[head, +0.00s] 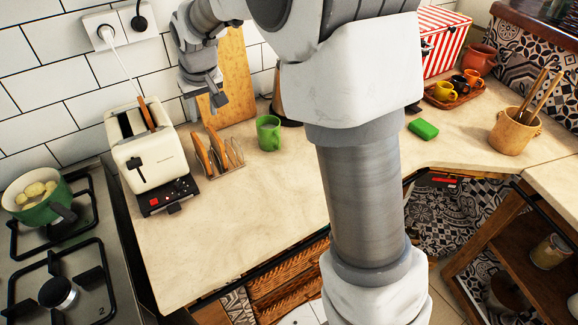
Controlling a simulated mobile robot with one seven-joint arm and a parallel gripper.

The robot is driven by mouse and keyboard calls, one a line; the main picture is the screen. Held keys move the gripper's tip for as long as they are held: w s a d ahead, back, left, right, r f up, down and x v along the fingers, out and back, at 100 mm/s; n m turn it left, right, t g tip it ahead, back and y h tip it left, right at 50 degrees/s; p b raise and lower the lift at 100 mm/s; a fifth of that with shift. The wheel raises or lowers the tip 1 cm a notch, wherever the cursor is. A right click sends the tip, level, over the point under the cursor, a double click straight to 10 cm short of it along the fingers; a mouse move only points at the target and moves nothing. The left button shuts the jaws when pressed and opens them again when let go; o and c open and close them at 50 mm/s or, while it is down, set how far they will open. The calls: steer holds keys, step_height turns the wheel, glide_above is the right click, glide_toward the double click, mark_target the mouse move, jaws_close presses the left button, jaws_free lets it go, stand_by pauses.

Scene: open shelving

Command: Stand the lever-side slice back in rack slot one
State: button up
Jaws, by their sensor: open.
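A cream toaster (150,158) stands at the left of the counter. One brown slice (147,113) sticks up from its right-hand slot; the left-hand slot looks dark, and I cannot see down into it. A wire toast rack (232,160) stands right of the toaster. It holds two brown slices, a left one (203,153) and a right one (217,146), both upright or slightly tilted. I cannot tell which rack slot is slot one. My gripper (206,103) is open and empty, pointing down above and behind the rack, apart from the slices.
A green mug (268,133) stands right of the rack, and a wooden board (233,80) leans on the wall behind. A white cord (122,68) runs from the wall socket towards the toaster. A hob with a green pot (40,205) is left. The front counter is clear.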

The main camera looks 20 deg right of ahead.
steer(key=s+d+r, duration=0.4)
steer(key=s+r, duration=0.2)
steer(key=s, duration=0.2)
steer(key=s+d+m, duration=0.1)
steer(key=s+d, duration=0.2)
steer(key=s, duration=0.8)
steer(key=s+d+m+t, duration=0.1)
steer(key=s+d, duration=0.1)
steer(key=s, duration=1)
steer(key=shift+s+d+h, duration=0.25)
steer(key=shift+d+h, duration=0.15)
steer(key=shift+r, duration=0.15)
